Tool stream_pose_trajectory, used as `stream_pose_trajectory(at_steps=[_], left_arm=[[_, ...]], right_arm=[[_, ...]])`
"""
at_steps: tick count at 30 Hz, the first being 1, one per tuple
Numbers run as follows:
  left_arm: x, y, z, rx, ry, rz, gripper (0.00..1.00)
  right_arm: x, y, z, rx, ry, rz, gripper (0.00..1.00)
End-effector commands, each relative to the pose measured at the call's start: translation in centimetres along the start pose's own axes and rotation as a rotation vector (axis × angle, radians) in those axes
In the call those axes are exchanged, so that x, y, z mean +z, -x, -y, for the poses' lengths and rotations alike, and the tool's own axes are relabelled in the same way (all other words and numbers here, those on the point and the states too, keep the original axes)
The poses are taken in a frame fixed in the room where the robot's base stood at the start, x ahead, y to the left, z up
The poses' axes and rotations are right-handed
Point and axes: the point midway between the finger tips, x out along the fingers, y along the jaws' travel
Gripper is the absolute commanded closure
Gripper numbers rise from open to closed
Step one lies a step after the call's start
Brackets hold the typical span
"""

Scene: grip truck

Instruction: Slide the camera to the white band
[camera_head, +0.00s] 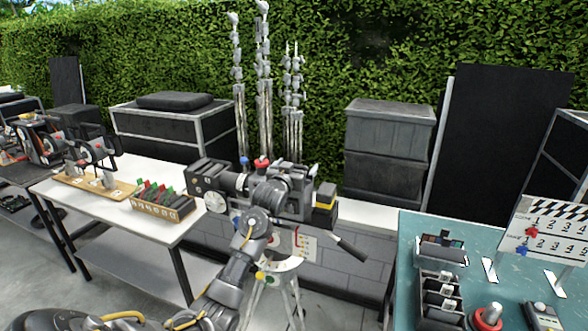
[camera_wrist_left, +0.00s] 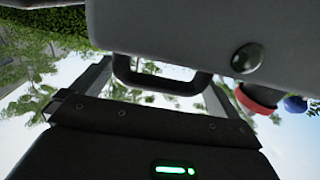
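The grey film camera (camera_head: 290,188) sits on a tripod (camera_head: 283,285) in the middle of the head view, its lens side to the left and a yellow-striped block at its right end. My left gripper (camera_head: 262,198) is up against the near side of the camera. In the left wrist view its fingers (camera_wrist_left: 155,92) stand apart, with a dark loop handle (camera_wrist_left: 160,80) of the camera between them; I cannot tell whether they touch it. A white curved piece (camera_head: 280,264) shows below the camera; I cannot tell whether it is the white band. My right gripper is out of view.
A white table (camera_head: 85,206) at left holds a tray of cards (camera_head: 162,205). A teal table (camera_head: 408,262) at right holds a clapperboard (camera_head: 545,232) and boxes. A pan handle (camera_head: 352,249) sticks out right below the camera. Dark cases (camera_head: 390,145) stand behind.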

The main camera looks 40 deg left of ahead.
Motion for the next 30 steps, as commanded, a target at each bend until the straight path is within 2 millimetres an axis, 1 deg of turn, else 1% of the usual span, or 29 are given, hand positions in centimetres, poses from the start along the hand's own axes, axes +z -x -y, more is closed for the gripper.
stream_pose_trajectory(at_steps=[5,8,15,19,24,30], left_arm=[[0.2,1.2,0.1,0.0,-0.002,-0.002,0.0],[0.4,2.8,0.1,0.0,-0.002,-0.002,0.0],[0.4,7.5,0.1,-0.001,-0.002,-0.002,0.0],[0.2,9.4,0.1,-0.002,-0.001,-0.002,0.0],[0.1,10.6,0.1,-0.001,-0.001,0.0,0.0],[0.0,10.8,0.1,-0.001,0.0,0.001,0.0]], right_arm=[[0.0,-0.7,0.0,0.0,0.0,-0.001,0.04],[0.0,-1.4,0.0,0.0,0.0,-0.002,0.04],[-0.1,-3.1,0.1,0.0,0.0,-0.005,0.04],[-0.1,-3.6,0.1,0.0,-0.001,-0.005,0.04],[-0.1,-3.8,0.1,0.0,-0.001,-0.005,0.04],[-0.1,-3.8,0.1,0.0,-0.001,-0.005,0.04]])
